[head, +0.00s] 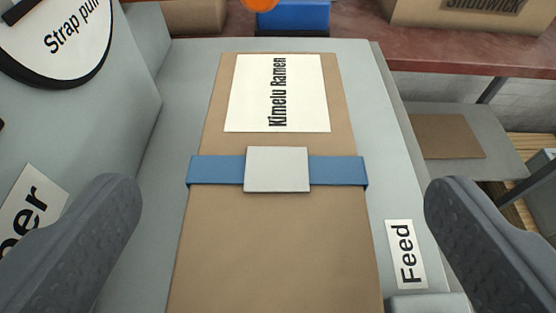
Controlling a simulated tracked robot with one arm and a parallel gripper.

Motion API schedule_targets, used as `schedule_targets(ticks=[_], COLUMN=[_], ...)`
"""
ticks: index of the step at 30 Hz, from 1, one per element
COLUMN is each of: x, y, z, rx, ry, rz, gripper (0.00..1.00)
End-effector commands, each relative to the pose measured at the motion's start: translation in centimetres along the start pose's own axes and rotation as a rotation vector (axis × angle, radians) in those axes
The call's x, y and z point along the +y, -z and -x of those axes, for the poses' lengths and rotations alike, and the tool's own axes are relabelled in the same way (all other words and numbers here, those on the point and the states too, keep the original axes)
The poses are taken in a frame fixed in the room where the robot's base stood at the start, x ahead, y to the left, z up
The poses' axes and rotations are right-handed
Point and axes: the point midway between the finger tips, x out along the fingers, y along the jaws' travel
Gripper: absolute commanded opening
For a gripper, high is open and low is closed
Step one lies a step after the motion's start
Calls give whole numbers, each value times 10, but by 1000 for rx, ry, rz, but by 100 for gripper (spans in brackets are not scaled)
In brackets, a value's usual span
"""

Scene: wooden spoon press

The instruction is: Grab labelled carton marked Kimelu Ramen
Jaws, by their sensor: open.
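The carton (270,235) is a brown cardboard box lying on a grey surface in the middle of the view. Its white label (255,95) reads "Kimelu Ramen", with the text running sideways. A blue strap (215,169) with a pale grey square plate (277,169) crosses it. My gripper (281,210) is open, with one dark ridged finger to the left of the carton and one to the right. Both fingers appear apart from the carton. The near end of the carton runs out of the bottom of the view.
The grey surface (180,100) carries a "Feed" label (406,254) on the right. Behind are a blue object (295,18), an orange one (260,4) and a cardboard box (465,14) on a reddish ledge (450,55).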

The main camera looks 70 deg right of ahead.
Motion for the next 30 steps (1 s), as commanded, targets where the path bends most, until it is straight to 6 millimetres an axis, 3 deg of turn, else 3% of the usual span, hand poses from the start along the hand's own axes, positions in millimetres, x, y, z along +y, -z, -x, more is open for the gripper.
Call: schedule_targets(ticks=[8, 17, 25, 26, 30], x=[0, -2, -3, -3, -3], y=[0, -1, 0, 0, 0], z=[-20, -57, -60, -60, -60], rx=[3, 3, 1, 1, 2], ry=[-4, -5, 0, 0, 0], rz=[-3, -4, -2, -2, -1], gripper=[91, 91, 91, 85, 46])
